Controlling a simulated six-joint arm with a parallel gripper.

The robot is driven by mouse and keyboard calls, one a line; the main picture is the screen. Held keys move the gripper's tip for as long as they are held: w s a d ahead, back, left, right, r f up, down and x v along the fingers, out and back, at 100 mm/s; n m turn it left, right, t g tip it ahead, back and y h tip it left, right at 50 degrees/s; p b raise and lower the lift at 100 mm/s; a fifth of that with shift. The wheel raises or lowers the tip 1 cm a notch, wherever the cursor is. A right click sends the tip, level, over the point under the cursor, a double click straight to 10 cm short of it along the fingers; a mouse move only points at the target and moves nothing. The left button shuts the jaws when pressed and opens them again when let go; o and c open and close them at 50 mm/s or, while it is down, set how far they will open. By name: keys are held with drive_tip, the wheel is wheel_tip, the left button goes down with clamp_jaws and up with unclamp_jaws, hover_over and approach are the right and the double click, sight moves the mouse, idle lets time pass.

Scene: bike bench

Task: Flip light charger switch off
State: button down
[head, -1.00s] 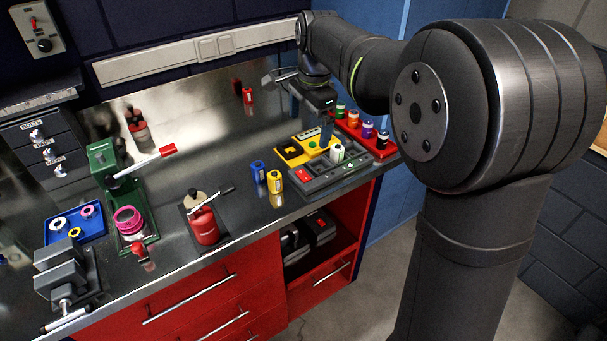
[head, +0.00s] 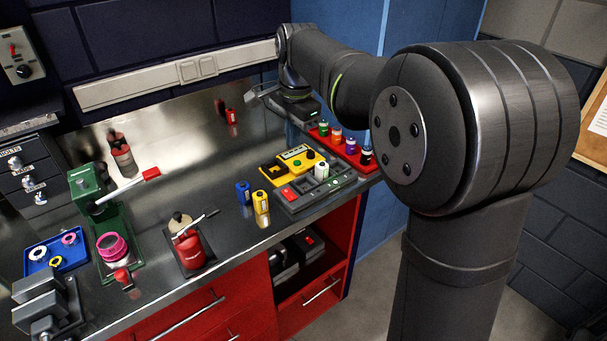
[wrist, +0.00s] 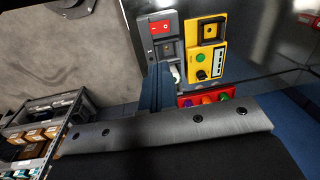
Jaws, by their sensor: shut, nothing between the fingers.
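The light charger (head: 335,185) is a grey box at the right end of the bench, with slots and a red switch (head: 289,194) at its left end. A white light (head: 321,172) stands in one slot, and a small green spot shows on the charger's front. In the wrist view the red switch (wrist: 160,27) is at the top of the charger (wrist: 168,48); its on or off position is too small to tell. My gripper (head: 308,118) is above and behind the charger, apart from it. Its dark blue fingers (wrist: 158,80) are shut and empty, and overlap the charger's lower part in the wrist view.
A yellow device (head: 293,160) sits behind the charger. A red rack of coloured bottles (head: 345,149) stands to its right. Blue (head: 243,193) and yellow (head: 261,202) lights stand to its left. A red canister (head: 190,250) stands further left, with clear bench between.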

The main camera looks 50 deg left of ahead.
sight(286, 191)
drive_tip(key=f+n, duration=0.1)
drive_tip(key=n, duration=1)
drive_tip(key=a+f+n, duration=0.1)
drive_tip(key=n, duration=2.3)
drive_tip(key=shift+s+a+f, duration=0.1)
drive_tip(key=shift+a+f, duration=0.15)
drive_tip(key=shift+f, duration=0.15)
drive_tip(key=shift+f, duration=0.1)
drive_tip(key=f, duration=0.4)
drive_tip(key=a+f, duration=0.1)
drive_tip(key=f, duration=0.8)
drive_tip(key=shift+a+f, duration=0.35)
